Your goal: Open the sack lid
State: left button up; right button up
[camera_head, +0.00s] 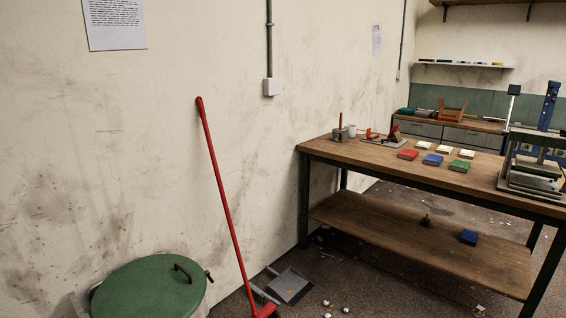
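A round green lid (148,291) with a dark handle (183,273) lies at the bottom left, close against the wall. It looks closed on the container below it, which is mostly cut off by the picture's lower edge. A small dark part sticks out at the lid's right rim. I cannot tell whether this is the sack lid. Neither of my grippers is in view.
A red broom (226,200) leans on the wall right of the lid, beside a grey dustpan (289,285). Small scraps litter the floor. A wooden workbench (340,152) with coloured blocks and a press (533,175) stands at the right.

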aim_at(162, 285)
jog(key=i+l, duration=0.25)
jog(key=i, duration=0.15)
jog(key=i+l, duration=0.25)
jog(key=i, duration=0.15)
